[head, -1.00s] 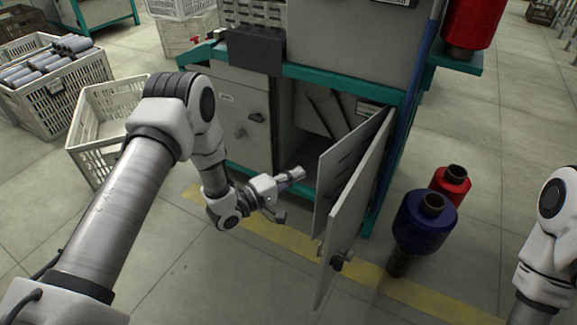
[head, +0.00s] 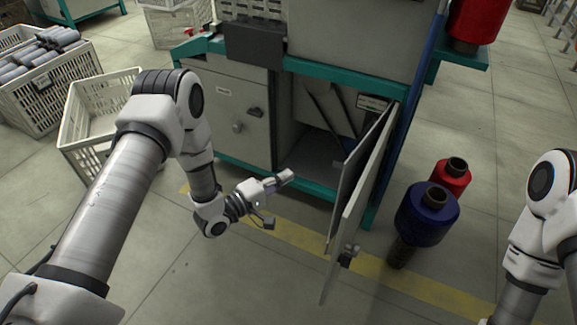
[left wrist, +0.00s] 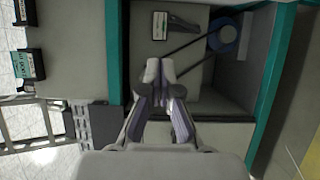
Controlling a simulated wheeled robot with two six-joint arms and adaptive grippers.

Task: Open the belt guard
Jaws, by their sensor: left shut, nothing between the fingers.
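The cabinet under the machine stands open, and a belt and blue pulley (left wrist: 222,38) show inside it in the left wrist view. Two hinged panels swing out at its right side. The inner panel (head: 362,165), which looks like the belt guard, stands open beside the outer door (head: 352,232), which has a dark latch (head: 348,256). My left gripper (head: 284,178) is shut and empty in front of the opening, left of both panels and apart from them. Its closed fingers (left wrist: 160,72) point at the cabinet interior in the left wrist view. My right gripper is out of view.
A closed cabinet door (head: 232,118) with a knob is left of the opening. A blue spool (head: 424,216) and a red spool (head: 452,176) stand right of the panels. White crates (head: 92,120) are at the left. The floor in front is clear.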

